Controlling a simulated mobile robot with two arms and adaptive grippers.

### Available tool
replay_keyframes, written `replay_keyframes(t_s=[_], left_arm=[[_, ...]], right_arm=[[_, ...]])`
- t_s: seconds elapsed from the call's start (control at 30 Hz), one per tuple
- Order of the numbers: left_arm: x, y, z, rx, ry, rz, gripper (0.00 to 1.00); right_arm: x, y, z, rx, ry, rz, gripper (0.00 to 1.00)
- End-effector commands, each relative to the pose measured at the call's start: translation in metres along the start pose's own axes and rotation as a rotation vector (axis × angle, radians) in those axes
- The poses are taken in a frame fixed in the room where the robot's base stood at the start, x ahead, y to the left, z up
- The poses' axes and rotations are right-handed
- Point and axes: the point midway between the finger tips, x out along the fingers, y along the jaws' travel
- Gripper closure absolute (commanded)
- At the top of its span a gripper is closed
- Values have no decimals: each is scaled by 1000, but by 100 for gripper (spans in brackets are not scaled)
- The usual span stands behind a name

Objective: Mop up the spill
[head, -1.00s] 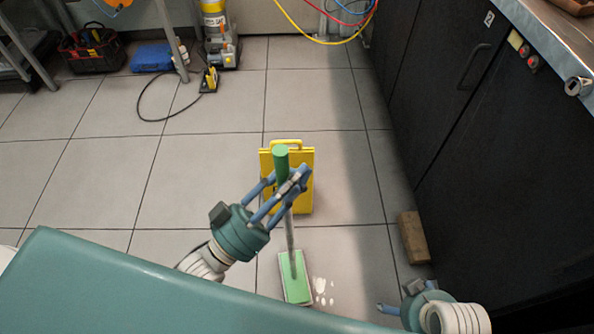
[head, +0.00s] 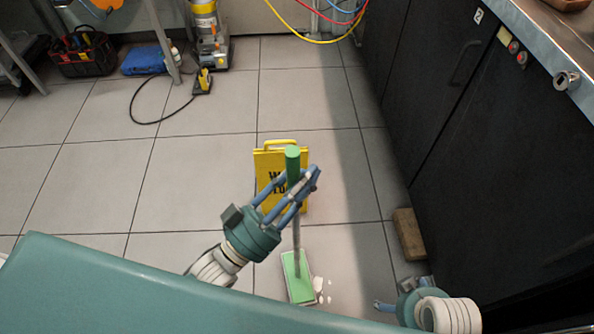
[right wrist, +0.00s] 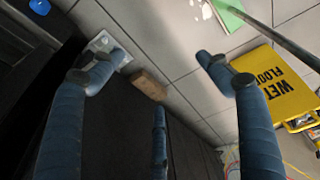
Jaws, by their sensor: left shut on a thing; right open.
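A mop with a green grip, a grey pole (head: 297,232) and a flat green head (head: 299,277) stands nearly upright on the floor tiles. My left gripper (head: 302,190) is shut on the mop's pole just below the green grip. The white spill (head: 321,290) lies in small patches at the right edge of the mop head; whether more is under the head is hidden. In the right wrist view the mop head (right wrist: 229,14) and spill (right wrist: 203,8) show at the top. My right gripper (head: 386,307) is open and empty, low beside the dark cabinets; its spread fingers show in the right wrist view (right wrist: 160,66).
A yellow wet floor sign (head: 268,166) stands just behind the mop. A brown block (head: 409,234) lies by the dark cabinets (head: 470,170) on the right. A floor machine (head: 208,40), blue case (head: 146,61) and tool bag (head: 83,55) are at the back. Open tiles lie left.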

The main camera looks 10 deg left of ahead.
Motion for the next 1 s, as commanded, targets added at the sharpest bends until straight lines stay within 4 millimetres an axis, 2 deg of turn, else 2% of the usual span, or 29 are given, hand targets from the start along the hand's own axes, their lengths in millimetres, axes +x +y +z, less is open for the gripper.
replay_keyframes(t_s=[0.37, 1.0], left_arm=[[11, 9, 2, -4, 8, 0, 100], [36, 33, 18, -13, 2, -1, 100]], right_arm=[[2, -4, -10, 4, 17, -7, 24], [15, -2, 0, -2, -2, -4, 24]])
